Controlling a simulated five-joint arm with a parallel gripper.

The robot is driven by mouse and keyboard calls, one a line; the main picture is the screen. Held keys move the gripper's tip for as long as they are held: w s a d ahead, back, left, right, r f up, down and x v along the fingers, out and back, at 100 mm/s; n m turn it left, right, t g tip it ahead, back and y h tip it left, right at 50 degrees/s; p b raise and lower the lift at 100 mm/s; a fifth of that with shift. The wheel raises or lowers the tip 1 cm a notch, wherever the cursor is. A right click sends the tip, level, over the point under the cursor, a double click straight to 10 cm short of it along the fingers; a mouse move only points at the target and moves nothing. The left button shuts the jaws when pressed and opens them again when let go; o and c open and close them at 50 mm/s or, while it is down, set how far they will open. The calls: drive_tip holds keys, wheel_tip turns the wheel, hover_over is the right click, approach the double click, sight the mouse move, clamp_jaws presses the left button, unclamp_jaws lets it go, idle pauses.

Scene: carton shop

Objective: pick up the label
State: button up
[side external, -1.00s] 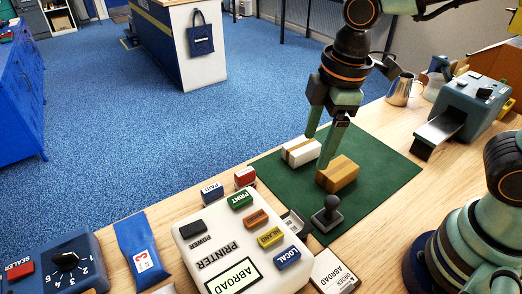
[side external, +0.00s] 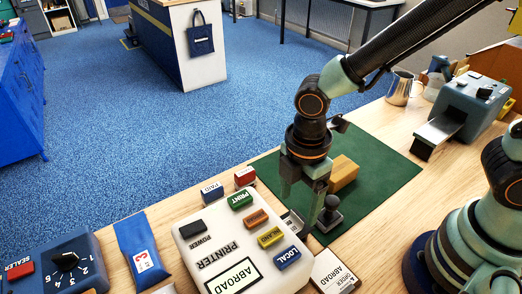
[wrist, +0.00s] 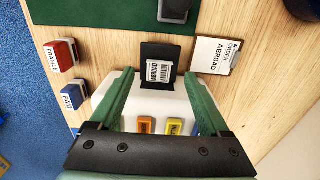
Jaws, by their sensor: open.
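The label (wrist: 159,71) is a small white piece with dark print. In the wrist view it lies on the black tray (wrist: 153,50) that sticks out of the white printer (wrist: 108,101). In the side view the printer (side external: 212,262) stands at the front and its tray is partly hidden by my gripper. My gripper (side external: 300,207) points down over the tray. In the wrist view its green fingers (wrist: 158,76) are spread apart, one on each side of the label and tray, with nothing between them held.
A black stamp (side external: 329,213) stands close beside my gripper. An ABROAD order card (wrist: 215,55) lies right of the tray in the wrist view. A red block (side external: 244,176) and a blue block (side external: 212,192) stand behind the printer. A tan carton (side external: 344,173) sits on the green mat (side external: 385,180).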

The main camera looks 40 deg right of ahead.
sight(296, 222)
wheel_tip(296, 222, down, 4)
drive_tip(key=shift+d+f, duration=0.1)
drive_tip(key=shift+d, duration=0.05)
drive_tip(key=c, duration=1.1)
